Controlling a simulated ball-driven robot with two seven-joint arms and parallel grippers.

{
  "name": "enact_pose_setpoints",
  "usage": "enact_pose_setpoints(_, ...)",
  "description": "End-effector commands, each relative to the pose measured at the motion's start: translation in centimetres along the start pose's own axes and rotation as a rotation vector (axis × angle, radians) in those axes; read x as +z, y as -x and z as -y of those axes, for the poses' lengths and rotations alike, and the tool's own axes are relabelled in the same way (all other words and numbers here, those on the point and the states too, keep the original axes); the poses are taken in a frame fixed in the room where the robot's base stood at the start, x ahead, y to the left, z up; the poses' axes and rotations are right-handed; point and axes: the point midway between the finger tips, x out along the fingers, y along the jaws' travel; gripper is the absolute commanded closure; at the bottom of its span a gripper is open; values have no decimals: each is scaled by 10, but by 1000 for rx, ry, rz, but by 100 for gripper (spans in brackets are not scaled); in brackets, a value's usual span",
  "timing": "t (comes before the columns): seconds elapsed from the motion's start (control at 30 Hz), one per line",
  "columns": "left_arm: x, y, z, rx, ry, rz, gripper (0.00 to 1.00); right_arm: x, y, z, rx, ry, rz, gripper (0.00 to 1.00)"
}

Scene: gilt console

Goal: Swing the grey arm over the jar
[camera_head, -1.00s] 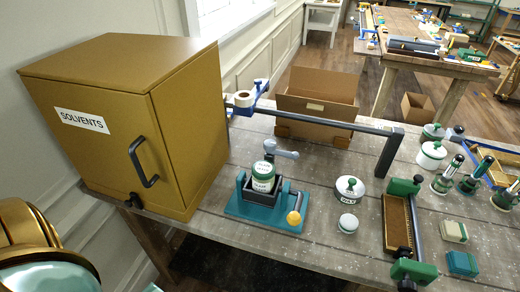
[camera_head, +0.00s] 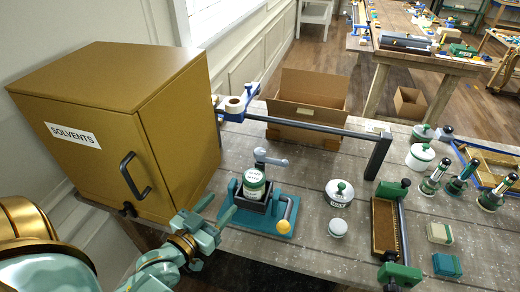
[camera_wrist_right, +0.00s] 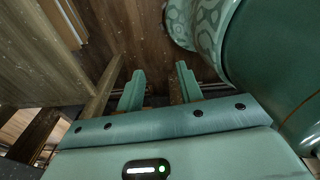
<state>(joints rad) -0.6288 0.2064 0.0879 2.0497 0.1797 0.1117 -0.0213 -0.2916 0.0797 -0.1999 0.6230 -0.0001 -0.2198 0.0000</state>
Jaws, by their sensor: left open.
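A green and white jar (camera_head: 254,184) stands upright in a dark holder on a teal base (camera_head: 262,221). The grey arm (camera_head: 270,158) is on a post behind the jar and points to the right; it is not over the jar's lid. A handle with a yellow knob (camera_head: 283,226) is at the base's front right. My left gripper (camera_head: 217,209) is open and empty, just left of the teal base, with its fingers toward it. My right gripper (camera_wrist_right: 160,72) shows only in the right wrist view, with its fingers apart and nothing between them.
A gold solvents cabinet (camera_head: 170,120) stands at the left, close to my left arm. A dark rail frame (camera_head: 320,127) runs behind the fixture. A lidded white pot (camera_head: 339,193) and a small jar (camera_head: 337,228) stand to the right. A cardboard box (camera_head: 310,95) is at the back.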

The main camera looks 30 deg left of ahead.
Motion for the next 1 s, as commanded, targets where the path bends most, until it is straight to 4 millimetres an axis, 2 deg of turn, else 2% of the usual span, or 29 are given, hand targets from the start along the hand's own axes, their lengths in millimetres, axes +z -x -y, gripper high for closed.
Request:
enact_pose_setpoints(0.03,-14,1,0,2,2,-27,47,0,2,0,0,0,0,64)
enact_pose_setpoints(0.1,-28,0,-1,5,4,-55,47,1,4,0,0,0,1,64)
enact_pose_setpoints(0.27,-34,-16,-1,6,6,-68,47,3,4,1,-1,0,5,64)
enact_pose_setpoints(0.5,-37,-74,-1,5,5,-69,47,11,7,3,-4,0,17,64)
enact_pose_setpoints(0.7,-39,-123,-2,6,6,-65,47,10,6,3,-4,0,15,64)
enact_pose_setpoints(0.83,-40,-144,-2,6,6,-64,47,8,6,2,-3,0,12,64)
enact_pose_setpoints(1.0,-40,-159,-2,6,6,-62,47,8,5,2,-3,0,12,64)
